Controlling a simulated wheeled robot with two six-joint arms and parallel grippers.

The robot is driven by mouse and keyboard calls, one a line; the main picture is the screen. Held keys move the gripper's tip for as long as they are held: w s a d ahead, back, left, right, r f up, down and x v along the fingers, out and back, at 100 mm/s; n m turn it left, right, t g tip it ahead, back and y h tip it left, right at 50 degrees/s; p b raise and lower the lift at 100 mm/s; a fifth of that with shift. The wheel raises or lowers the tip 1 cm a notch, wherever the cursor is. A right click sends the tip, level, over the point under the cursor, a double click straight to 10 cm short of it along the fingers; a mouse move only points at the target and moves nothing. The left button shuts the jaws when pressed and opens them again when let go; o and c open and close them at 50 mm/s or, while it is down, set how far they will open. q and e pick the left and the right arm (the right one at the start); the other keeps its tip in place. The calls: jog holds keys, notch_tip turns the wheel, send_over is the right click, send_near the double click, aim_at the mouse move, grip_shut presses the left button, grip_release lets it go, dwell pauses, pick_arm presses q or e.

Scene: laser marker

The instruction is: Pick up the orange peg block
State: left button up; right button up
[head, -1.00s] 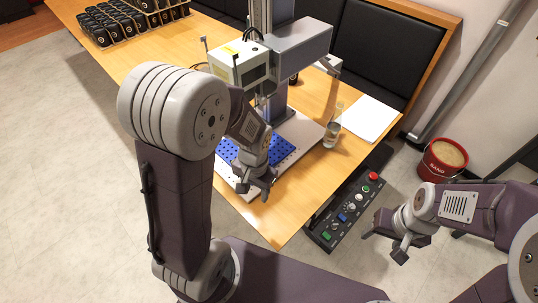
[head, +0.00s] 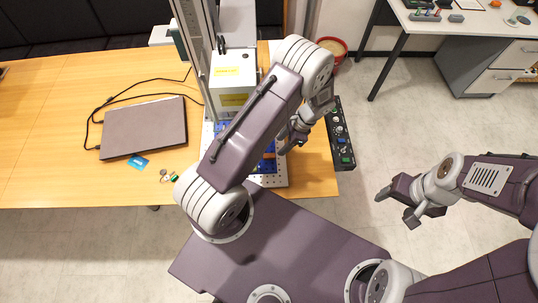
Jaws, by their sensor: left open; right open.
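A small orange patch (head: 269,155) shows on the blue perforated plate (head: 257,167) of the laser marker, partly hidden by my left arm. I cannot tell whether it is the orange peg block; no other clear sight of the block shows. My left gripper (head: 291,146) is open and empty, just right of the patch, over the right part of the marker's base. Its height above the plate cannot be told. My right gripper (head: 396,207) is open and empty over the floor, to the right of the table.
The laser marker's white head (head: 232,85) stands behind my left arm. A black control box (head: 341,135) lies along the table's right edge. A closed laptop (head: 143,127) lies on the wooden table (head: 50,150). A sand bucket (head: 335,48) and white desk (head: 460,22) stand beyond.

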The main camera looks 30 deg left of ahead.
aim_at(271, 155)
pick_arm(q)
jog(key=x, duration=0.3)
jog(key=shift+f+p, duration=0.2)
jog(key=shift+p, duration=0.2)
jog(key=shift+a+f, duration=0.2)
jog(key=shift+f, duration=0.05)
jog(key=p+x, duration=0.1)
jog(key=x, duration=0.4)
jog(key=shift+a+f, duration=0.1)
grip_shut()
